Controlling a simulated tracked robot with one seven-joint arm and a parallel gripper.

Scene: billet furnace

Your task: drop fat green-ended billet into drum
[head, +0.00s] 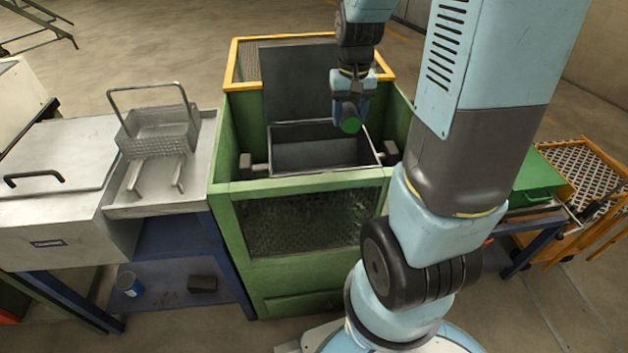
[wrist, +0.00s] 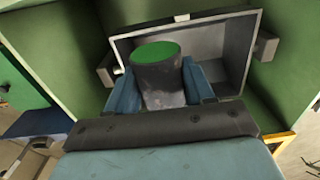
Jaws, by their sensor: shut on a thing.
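The fat billet has a green end and a dark grey body; its green end (head: 350,126) shows in the head view, and the billet (wrist: 160,80) fills the middle of the wrist view. My gripper (head: 347,108) is shut on the billet; in the wrist view its two blue fingers (wrist: 160,85) press on either side. The drum (head: 318,157) looks like an open grey rectangular box inside a green housing. The billet is above the drum's opening, apart from its floor. In the wrist view the drum's rim (wrist: 185,22) lies behind the billet. The drum's inside looks empty where visible.
The green housing (head: 300,188) has a mesh front window and a yellow-edged back guard (head: 245,62). A wire basket (head: 160,132) stands on a metal bench to the left. A green box (head: 535,178) and orange mesh cart (head: 590,170) stand at right.

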